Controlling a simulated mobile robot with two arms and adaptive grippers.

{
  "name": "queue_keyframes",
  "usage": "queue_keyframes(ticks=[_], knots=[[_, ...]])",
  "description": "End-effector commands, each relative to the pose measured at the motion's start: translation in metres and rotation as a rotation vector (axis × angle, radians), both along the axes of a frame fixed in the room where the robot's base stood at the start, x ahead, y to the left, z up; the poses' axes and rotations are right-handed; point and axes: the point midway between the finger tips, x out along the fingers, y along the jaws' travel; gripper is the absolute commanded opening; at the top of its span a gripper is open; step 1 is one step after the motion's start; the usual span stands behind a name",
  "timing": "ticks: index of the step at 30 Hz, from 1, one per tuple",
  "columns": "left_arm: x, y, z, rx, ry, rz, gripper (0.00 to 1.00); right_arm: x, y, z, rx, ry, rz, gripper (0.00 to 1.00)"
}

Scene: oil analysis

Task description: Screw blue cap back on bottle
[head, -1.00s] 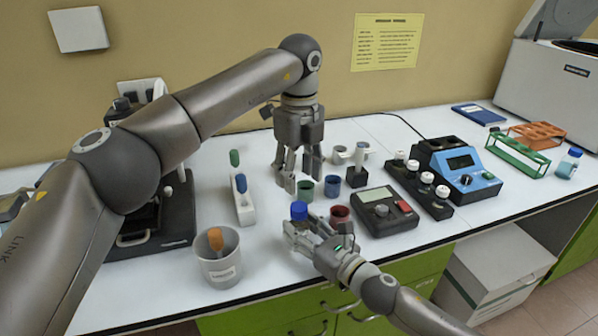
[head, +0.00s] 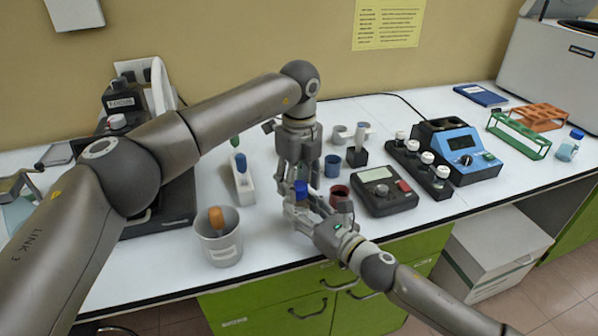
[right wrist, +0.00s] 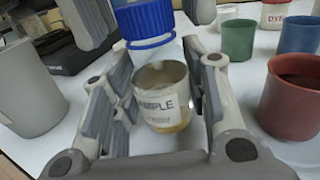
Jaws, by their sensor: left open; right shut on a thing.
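The bottle (right wrist: 165,105) is a small clear one with a "SAMPLE" label and amber liquid low inside, seen in the right wrist view. My right gripper (head: 303,212) is shut on its body and holds it upright near the front of the bench. The blue ribbed cap (right wrist: 145,20) is at the bottle's top; it also shows in the head view (head: 301,190). I cannot tell how tightly it sits. My left gripper (head: 298,180) points down at the cap, open, its fingers on either side. Contact with the cap is unclear.
A grey beaker (head: 218,243) with an orange-topped item stands to the left. A red cup (head: 339,194), a blue cup (head: 333,166) and a meter (head: 386,190) are close on the right. A white rack (head: 240,180) stands behind left.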

Motion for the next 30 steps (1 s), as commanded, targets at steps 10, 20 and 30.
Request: queue_keyframes(ticks=[10, 20, 30], knots=[[0.0001, -0.0001, -0.0008, -0.001, -0.001, 0.000, 0.42, 0.0000, 0.0000, -0.0003, 0.000, 0.000, 0.000, 0.00], [0.0000, -0.0001, -0.0005, -0.001, -0.001, -0.001, 0.03, 0.0000, 0.0000, -0.0003, -0.001, 0.001, 0.000, 0.00], [0.0001, -0.0002, -0.0005, -0.001, 0.000, -0.328, 0.03, 0.0000, -0.0001, -0.0004, 0.000, 0.001, 0.000, 0.00]])
